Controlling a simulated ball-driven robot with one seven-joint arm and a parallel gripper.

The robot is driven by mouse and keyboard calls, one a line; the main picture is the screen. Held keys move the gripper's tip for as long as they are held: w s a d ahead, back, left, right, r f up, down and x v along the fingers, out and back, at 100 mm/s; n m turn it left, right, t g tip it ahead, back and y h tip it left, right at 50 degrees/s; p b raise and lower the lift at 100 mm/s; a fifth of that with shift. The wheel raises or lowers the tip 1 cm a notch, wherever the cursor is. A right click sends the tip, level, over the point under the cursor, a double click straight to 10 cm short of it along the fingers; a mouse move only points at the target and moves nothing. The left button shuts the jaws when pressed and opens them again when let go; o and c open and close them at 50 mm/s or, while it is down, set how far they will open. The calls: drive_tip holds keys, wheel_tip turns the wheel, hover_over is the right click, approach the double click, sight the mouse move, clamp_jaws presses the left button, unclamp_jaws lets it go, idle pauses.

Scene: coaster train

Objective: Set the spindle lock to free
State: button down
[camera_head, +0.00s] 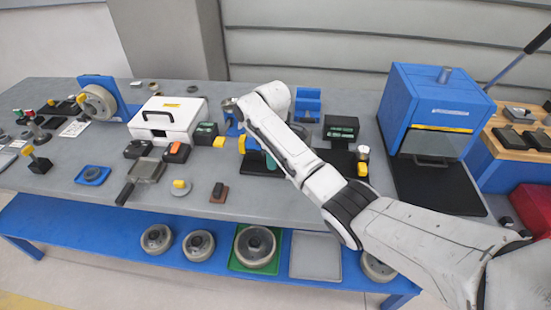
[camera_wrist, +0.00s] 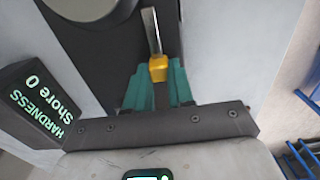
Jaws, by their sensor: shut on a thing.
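The spindle lock looks to be the grey metal lever with a yellow knob (camera_wrist: 158,68), in front of a dark plate in the wrist view. My gripper (camera_wrist: 158,80) has teal fingers, one on each side of the yellow knob, and is shut on it. The lever points up and slightly left in that view. I cannot read any lock marking.
A dark display reading "HARDNESS Shore 0" (camera_wrist: 40,105) stands close to the left of my fingers in the wrist view. A white case (camera_head: 168,120) is left on the bench, and a blue oven-like box (camera_head: 435,110) is right. Wheels lie on the lower shelf (camera_head: 110,230).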

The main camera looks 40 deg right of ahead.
drive_tip(key=shift+w+a, duration=0.45)
drive_tip(key=shift+w, duration=0.15)
drive_tip(key=c, duration=1.2)
unclamp_jaws()
drive_tip(key=shift+w+a, duration=0.1)
drive_tip(key=shift+c, duration=0.2)
drive_tip(key=shift+r, duration=0.1)
wheel_tip(320, 180, up, 11)
drive_tip(key=p, duration=0.2)
drive_tip(key=shift+f, duration=0.2)
